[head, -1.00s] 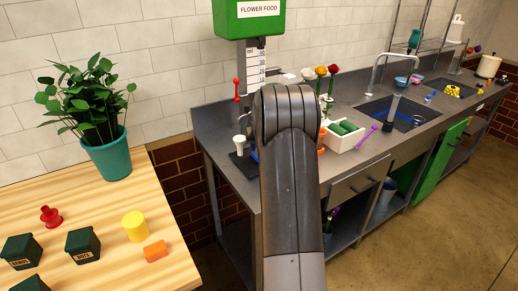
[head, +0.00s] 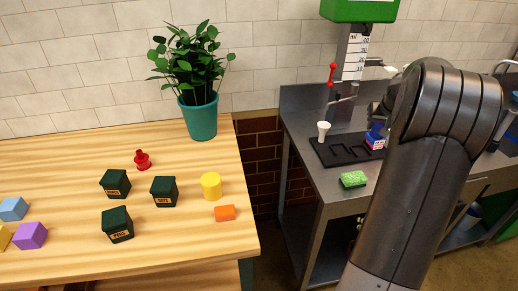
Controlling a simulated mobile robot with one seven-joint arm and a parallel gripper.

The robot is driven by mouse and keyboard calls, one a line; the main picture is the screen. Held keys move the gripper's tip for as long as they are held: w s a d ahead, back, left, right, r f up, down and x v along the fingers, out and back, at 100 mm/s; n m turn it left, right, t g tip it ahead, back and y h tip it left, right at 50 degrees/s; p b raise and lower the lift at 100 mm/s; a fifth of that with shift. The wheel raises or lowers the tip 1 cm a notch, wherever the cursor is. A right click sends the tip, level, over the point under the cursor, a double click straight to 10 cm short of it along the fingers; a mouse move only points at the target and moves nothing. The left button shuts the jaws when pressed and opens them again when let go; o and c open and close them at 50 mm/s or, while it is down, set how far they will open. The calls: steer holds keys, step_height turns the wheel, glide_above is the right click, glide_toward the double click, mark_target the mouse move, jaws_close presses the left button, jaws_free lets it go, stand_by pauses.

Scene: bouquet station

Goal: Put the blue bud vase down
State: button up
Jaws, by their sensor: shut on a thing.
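The blue bud vase (head: 376,137), with a pale label on its lower part, is at the right end of the black tray (head: 332,159) on the grey counter. My gripper (head: 379,119) is at the top of the vase and shut on it; the fingers are small and partly hidden by my arm. The vase looks upright. I cannot tell whether its base touches the tray.
A white cup-like piece (head: 323,128) stands on the tray's left. A green sponge (head: 353,179) lies in front. The flower food dispenser (head: 357,50) stands behind. A wooden table (head: 70,180) at left holds dark green boxes (head: 164,191) and a potted plant (head: 198,115).

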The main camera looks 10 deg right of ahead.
steer(key=w+a+n+y, duration=0.15)
steer(key=w+a, duration=0.35)
steer(key=a, duration=1)
steer(key=w+a+n+y, duration=0.1)
steer(key=w+a+n, duration=0.3)
steer(key=a, duration=1.1)
steer(key=s+a+r+n+y, duration=0.1)
steer(key=s+a+n+y, duration=0.15)
steer(key=a, duration=2.25)
steer(key=shift+n+h, duration=0.3)
steer(key=shift+n, duration=0.2)
steer(key=shift+w+a+f, duration=0.3)
steer(key=shift+a+f, duration=1.5)
steer(key=shift+a, duration=0.1)
steer(key=shift+w+a+f, duration=0.25)
steer(key=shift+a+f, duration=1.6)
steer(key=shift+a, duration=0.1)
steer(key=shift+w+a+f, duration=0.3)
steer(key=shift+a+f, duration=1.5)
steer(key=shift+a, duration=0.1)
steer(key=shift+f, duration=0.15)
steer(key=o, duration=1.2)
